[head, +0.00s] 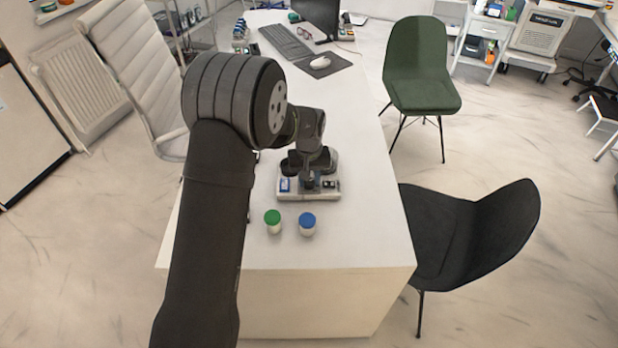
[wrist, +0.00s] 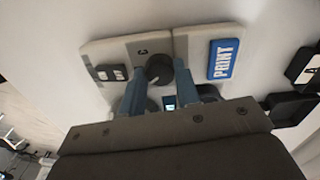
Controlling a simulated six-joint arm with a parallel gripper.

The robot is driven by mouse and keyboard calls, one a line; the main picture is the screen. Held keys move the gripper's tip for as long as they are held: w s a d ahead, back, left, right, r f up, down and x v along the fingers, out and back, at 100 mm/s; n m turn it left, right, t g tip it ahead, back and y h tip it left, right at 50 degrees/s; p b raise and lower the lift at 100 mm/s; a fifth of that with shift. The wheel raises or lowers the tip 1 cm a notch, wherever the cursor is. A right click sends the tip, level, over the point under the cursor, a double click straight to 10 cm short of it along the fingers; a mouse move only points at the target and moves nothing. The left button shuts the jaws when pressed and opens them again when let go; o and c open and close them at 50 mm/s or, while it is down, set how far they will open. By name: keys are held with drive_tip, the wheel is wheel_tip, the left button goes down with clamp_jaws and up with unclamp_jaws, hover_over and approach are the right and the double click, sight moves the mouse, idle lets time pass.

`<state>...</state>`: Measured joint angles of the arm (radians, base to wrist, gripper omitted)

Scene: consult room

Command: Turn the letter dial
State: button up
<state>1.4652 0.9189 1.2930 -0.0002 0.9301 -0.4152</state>
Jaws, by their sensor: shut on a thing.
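The label device (head: 295,196) lies flat on the white desk, partly hidden under my arm. In the wrist view its pale panel (wrist: 100,52) fills the upper middle. The letter dial (wrist: 158,67) is a dark round knob with a light pointer line on top. My gripper (wrist: 161,74) has its two blue-grey fingers on either side of the dial, shut on it. In the head view my gripper (head: 309,180) reaches down onto the device, and the dial cannot be made out there.
A green-capped jar (head: 273,222) and a blue-capped jar (head: 307,224) stand in front of the device. A keyboard (head: 286,41) and a mouse (head: 320,63) on a dark pad lie farther back. The desk (head: 366,180) is clear to the right.

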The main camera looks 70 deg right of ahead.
drive_tip(key=shift+n, duration=1.6)
